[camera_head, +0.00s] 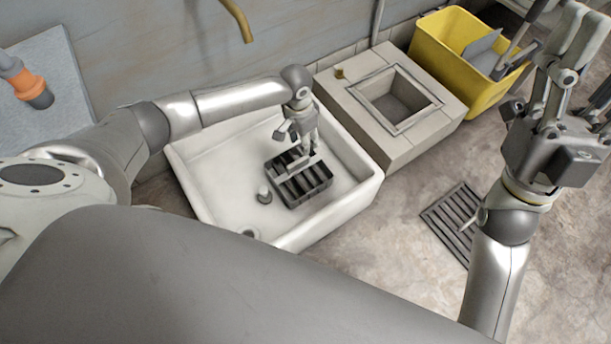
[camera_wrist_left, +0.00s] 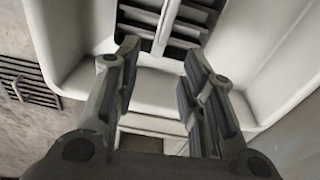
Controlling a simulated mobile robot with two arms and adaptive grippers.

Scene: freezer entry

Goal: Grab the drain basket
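The drain basket (camera_head: 312,186) is a dark grey slotted tray with a light bar handle across it. It sits inside a white sink (camera_head: 215,172), and part of it shows at the top of the left wrist view (camera_wrist_left: 192,22). My left gripper (camera_head: 299,152) points down just above the basket. In the left wrist view its two fingers (camera_wrist_left: 160,52) are apart with nothing between them, and the handle (camera_wrist_left: 166,22) lies just beyond the tips. I cannot tell if they touch it. My right gripper (camera_head: 575,60) is raised at the right, its tips near the frame's top edge.
A floor grate (camera_head: 447,222) lies at the right.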

